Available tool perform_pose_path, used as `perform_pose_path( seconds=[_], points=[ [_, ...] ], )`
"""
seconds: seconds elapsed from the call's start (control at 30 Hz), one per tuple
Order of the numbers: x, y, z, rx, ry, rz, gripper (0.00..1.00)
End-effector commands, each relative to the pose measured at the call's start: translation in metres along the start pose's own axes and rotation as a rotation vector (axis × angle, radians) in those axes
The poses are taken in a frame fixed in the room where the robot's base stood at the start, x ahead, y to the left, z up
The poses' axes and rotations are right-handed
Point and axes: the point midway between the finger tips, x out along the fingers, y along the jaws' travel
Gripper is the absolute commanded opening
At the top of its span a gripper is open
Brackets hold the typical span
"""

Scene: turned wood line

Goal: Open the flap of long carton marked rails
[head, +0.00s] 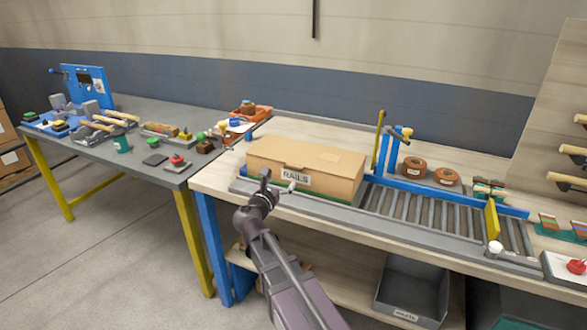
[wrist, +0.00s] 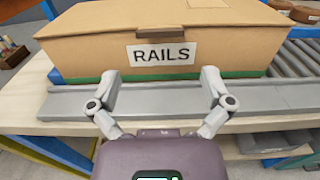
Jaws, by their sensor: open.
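The long brown carton (head: 325,170) with a white RAILS label (head: 297,177) lies on the light wood bench, its top closed. In the wrist view the carton (wrist: 90,50) fills the upper part, with the RAILS label (wrist: 161,54) facing me and a dark slot or tab (wrist: 160,33) just above the label. My gripper (wrist: 161,78) is open and empty in front of the carton's near face, its fingers spread to either side of the label. In the head view my gripper (head: 278,182) is at the carton's front left. I cannot tell whether the fingertips touch the carton.
A grey rail (wrist: 270,98) runs along the carton's near side. A roller conveyor (head: 420,207) lies to its right, with a yellow post (head: 379,140) near the carton's right end. A grey bin (head: 414,285) sits below. The grey table (head: 140,150) at left holds tools.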

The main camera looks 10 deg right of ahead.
Motion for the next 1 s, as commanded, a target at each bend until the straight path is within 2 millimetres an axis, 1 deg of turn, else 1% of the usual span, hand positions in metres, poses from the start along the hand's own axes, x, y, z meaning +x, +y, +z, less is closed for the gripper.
perform_pose_path(
  seconds=[0.03, 0.2, 0.4, 0.5, 0.7, 1.0],
  points=[
    [0.011, 0.001, 0.0, 0.0, 0.0, -0.002, 1.0],
    [0.037, 0.001, 0.0, 0.0, 0.0, -0.001, 1.0],
    [0.066, 0.001, 0.0, 0.0, 0.0, -0.001, 1.0],
    [0.078, 0.001, 0.0, 0.0, 0.0, -0.001, 1.0],
    [0.09, 0.001, 0.0, 0.0, 0.0, 0.0, 1.0],
    [0.093, 0.0, 0.0, 0.0, 0.0, 0.0, 1.0]
  ],
)
